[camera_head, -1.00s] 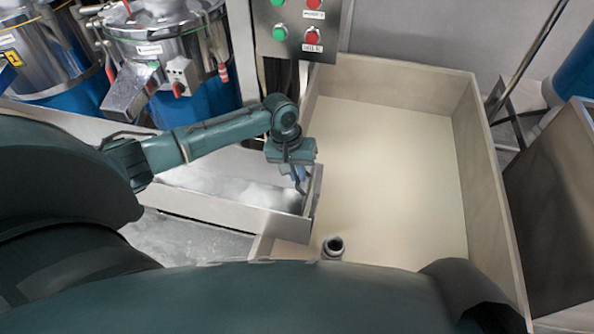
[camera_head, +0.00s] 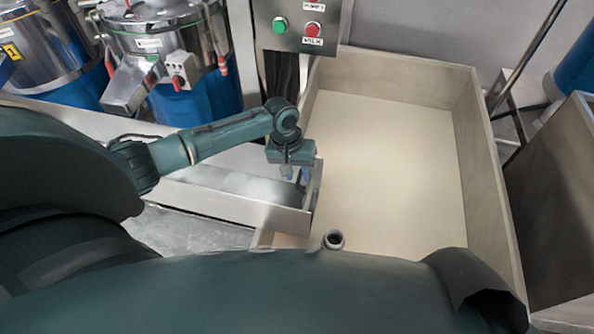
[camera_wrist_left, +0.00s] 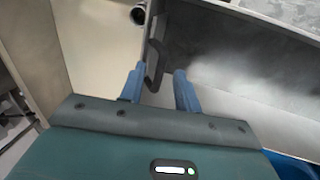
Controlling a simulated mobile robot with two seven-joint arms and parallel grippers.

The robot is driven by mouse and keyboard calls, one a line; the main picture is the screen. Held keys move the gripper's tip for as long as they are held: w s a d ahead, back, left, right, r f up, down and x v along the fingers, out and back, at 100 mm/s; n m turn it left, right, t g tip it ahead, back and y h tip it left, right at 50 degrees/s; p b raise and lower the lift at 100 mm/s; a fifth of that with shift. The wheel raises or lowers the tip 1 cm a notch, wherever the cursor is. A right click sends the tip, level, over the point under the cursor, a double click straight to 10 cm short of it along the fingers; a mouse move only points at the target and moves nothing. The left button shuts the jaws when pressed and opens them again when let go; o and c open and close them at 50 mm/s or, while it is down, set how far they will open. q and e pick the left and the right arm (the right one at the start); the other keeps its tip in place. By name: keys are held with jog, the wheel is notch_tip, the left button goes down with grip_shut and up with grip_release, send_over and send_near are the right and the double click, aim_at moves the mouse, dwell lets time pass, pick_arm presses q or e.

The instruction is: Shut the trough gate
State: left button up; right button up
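The metal trough (camera_head: 235,205) runs from the left to the pale bin and also shows in the left wrist view (camera_wrist_left: 250,99). Its gate (camera_head: 314,186) is a thin plate at the trough's right end, by the bin. The gate's dark handle (camera_wrist_left: 153,70) shows in the left wrist view. My left gripper (camera_head: 296,174) points down at the trough's gate end. In the left wrist view its blue fingers (camera_wrist_left: 159,80) are apart, with the handle between or just beyond them; contact is not clear. My right gripper is not in view.
The large pale bin (camera_head: 385,170) lies right of the trough and looks empty. A button panel (camera_head: 298,25) stands above its back left corner. Steel machines with blue bases (camera_head: 215,95) stand behind the trough. A short pipe end (camera_head: 334,240) is near the bin's front.

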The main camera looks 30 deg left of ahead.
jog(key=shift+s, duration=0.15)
pick_arm(q)
notch_tip(320, 180, up, 13)
jog(key=a, duration=0.2)
jog(key=shift+s+a, duration=0.15)
jog(key=shift+s, duration=0.15)
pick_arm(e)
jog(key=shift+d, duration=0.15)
pick_arm(q)
jog(key=shift+c, duration=0.2)
